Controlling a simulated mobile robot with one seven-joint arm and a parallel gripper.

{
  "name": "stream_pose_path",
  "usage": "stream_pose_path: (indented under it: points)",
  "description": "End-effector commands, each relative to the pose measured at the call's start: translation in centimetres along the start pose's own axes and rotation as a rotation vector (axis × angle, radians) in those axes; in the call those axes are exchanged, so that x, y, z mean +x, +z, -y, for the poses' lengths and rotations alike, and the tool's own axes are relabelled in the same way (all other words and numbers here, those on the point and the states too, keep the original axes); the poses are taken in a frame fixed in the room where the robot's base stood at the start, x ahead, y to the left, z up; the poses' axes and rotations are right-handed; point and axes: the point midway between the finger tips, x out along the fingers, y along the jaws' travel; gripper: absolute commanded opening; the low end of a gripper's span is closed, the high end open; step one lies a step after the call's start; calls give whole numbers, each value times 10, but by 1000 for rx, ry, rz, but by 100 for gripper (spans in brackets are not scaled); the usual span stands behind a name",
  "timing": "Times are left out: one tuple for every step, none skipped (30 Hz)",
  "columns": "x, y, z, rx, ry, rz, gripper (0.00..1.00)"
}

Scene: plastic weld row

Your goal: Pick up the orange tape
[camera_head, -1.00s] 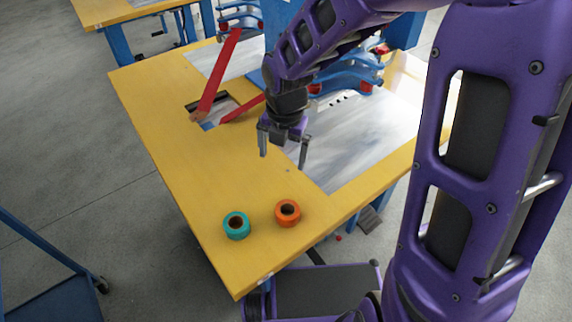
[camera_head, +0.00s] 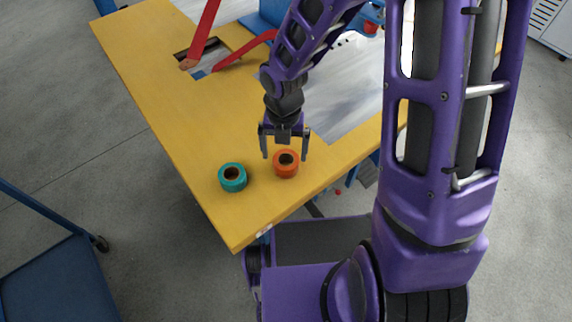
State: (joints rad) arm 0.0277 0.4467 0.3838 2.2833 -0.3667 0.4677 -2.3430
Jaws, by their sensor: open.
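The orange tape (camera_head: 286,169) is a small roll with a dark hole, lying flat near the front corner of the yellow table (camera_head: 185,125). My gripper (camera_head: 285,156) points down with its two fingers spread apart and nothing between them. In the picture its fingertips are just at the far side of the orange tape, with the right fingertip close to the roll's upper right edge. How high the gripper is above the table is hard to tell.
A teal tape roll (camera_head: 233,181) lies just left of the orange one. Red bars (camera_head: 207,30) stand by a cutout at the back of the table. A grey metal plate (camera_head: 350,100) lies behind and right. The yellow surface left of the rolls is clear.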

Motion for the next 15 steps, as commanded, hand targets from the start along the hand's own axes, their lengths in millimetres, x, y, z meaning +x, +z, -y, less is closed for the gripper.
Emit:
stream_pose_path:
  points:
    - [4, 0, 0, -1, 0, -1, 100]
    - [8, 1, 0, -1, 0, -1, 100]
    - [14, 2, 1, -1, -1, -2, 100]
    - [19, 2, 2, 0, -2, -3, 100]
    - [24, 4, 2, 0, -1, -3, 100]
    - [30, 5, 3, -1, -1, -2, 100]
    - [35, 6, 4, -1, -1, -2, 100]
    - [39, 6, 3, -2, -1, -3, 100]
    - [44, 6, 3, -2, 0, -2, 100]
    - [46, 6, 3, -2, 0, -1, 100]
    - [49, 6, 3, -2, 0, -1, 100]
    - [51, 6, 3, -1, 0, -1, 100]
    - [52, 6, 3, -1, 0, -1, 100]
    - [52, 6, 3, 0, 0, 0, 100]
    - [52, 6, 3, 0, 0, 0, 100]
